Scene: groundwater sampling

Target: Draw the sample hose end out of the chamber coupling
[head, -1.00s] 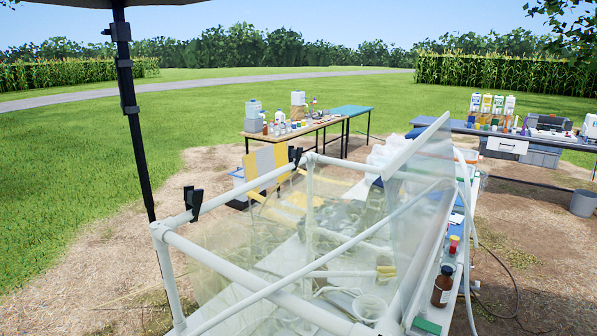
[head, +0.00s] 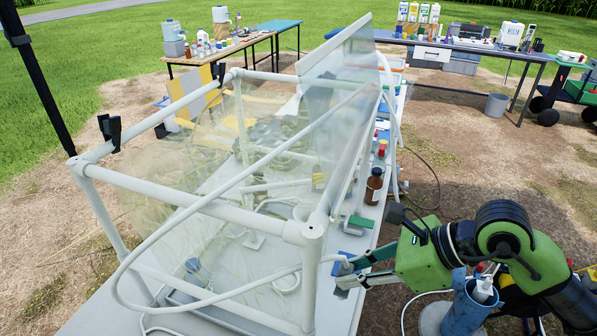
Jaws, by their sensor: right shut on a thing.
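The sampling chamber is a white pipe frame (head: 200,205) with clear film over it, on a long table. A white hose (head: 215,303) loops across the front of the frame and runs right to my right gripper. My right gripper (head: 347,271) comes in from the lower right, beside the chamber's front right corner post. It is shut on what looks like the hose end, next to a small blue piece. The fingers partly hide this spot. I cannot make out the coupling or whether the hose end sits in it. My left gripper is not in view.
A brown bottle (head: 374,186) and a green block (head: 361,221) stand on the table strip right of the chamber. A blue container (head: 465,312) is at the lower right by my arm. A black clip (head: 110,130) sits on the frame's left rail. Other tables stand farther back.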

